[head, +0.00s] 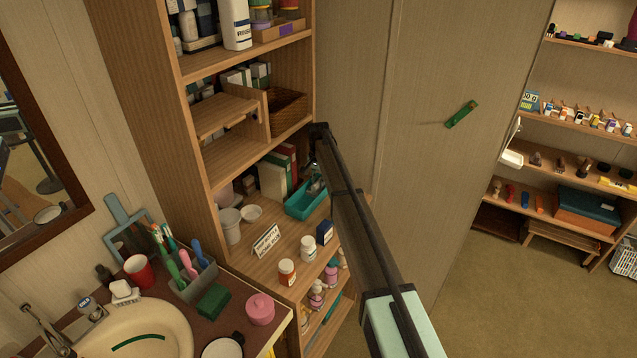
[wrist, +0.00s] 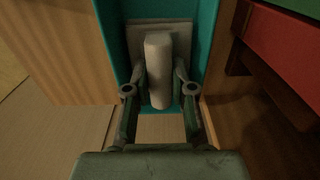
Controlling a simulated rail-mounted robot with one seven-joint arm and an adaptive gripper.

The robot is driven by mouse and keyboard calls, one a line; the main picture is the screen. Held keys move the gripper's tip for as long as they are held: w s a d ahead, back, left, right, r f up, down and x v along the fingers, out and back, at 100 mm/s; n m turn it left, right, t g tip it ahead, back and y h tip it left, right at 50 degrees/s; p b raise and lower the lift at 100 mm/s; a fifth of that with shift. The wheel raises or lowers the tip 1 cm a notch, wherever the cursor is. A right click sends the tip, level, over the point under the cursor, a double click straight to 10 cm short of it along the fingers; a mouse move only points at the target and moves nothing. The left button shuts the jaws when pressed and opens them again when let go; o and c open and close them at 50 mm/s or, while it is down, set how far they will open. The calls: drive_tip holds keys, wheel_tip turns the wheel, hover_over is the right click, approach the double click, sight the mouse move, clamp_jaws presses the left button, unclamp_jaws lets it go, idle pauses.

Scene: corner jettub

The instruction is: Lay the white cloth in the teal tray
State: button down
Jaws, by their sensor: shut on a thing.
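The teal tray (head: 298,208) sits on a middle shelf of the wooden cabinet in the head view. Its teal walls (wrist: 206,40) also frame the wrist view. My gripper (head: 317,184) is at the tray, partly hidden by my own arm. In the wrist view my gripper (wrist: 160,82) is shut on the white cloth (wrist: 158,60), a pale upright fold between the two fingers. A flat pale part shows behind the fold, within the tray walls. I cannot tell whether the cloth touches the tray floor.
Red and green books (head: 283,168) stand close behind the tray. White cups (head: 230,225), a small sign (head: 266,241), an orange-labelled jar (head: 287,272) and a dark blue box (head: 324,231) share the shelf. The cabinet's upper shelf lies above.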

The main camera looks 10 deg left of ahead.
idle(0.3)
drive_tip(key=c, duration=0.9)
unclamp_jaws()
drive_tip(key=shift+f, duration=0.1)
wheel_tip(320, 180, up, 12)
